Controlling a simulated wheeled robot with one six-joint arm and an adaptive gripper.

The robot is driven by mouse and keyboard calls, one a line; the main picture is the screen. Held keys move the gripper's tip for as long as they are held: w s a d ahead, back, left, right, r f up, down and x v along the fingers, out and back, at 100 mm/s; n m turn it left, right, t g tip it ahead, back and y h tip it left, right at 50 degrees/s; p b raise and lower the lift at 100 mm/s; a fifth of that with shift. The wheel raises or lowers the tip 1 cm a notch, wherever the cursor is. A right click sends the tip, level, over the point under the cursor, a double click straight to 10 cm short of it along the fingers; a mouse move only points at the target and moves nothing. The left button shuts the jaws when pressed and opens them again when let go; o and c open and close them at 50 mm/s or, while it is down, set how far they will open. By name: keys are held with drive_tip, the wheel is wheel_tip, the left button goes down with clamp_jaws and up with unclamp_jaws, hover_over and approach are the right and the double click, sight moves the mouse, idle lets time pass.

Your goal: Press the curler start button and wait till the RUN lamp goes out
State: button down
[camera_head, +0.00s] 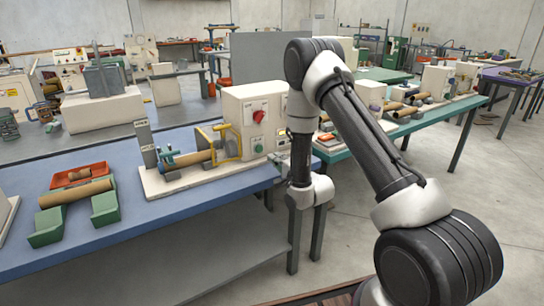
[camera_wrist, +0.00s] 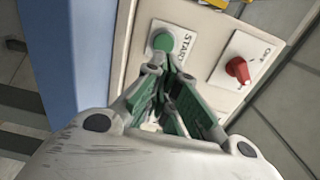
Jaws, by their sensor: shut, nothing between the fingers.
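The green start button (camera_wrist: 162,42) sits on a white plate marked START in the wrist view. In the head view a green round button (camera_head: 258,147) shows low on the front of the curler's pale control box (camera_head: 232,104). My gripper (camera_wrist: 169,64) is shut and empty, its green-padded fingertips just beside the button and partly over its lower edge. I cannot tell whether they touch it. In the head view my gripper is mostly hidden by my arm. I cannot make out the RUN lamp in either view.
A red knob (camera_wrist: 238,69) is on its own plate right of the button. The curler's yellow frame and brown tube (camera_head: 196,157) stand left of the box on the blue table (camera_head: 110,240). Green blocks (camera_head: 46,227) and a red tray (camera_head: 78,172) lie farther left.

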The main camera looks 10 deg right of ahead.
drive_tip(key=v, duration=0.6)
drive_tip(key=shift+s, duration=0.1)
idle(0.6)
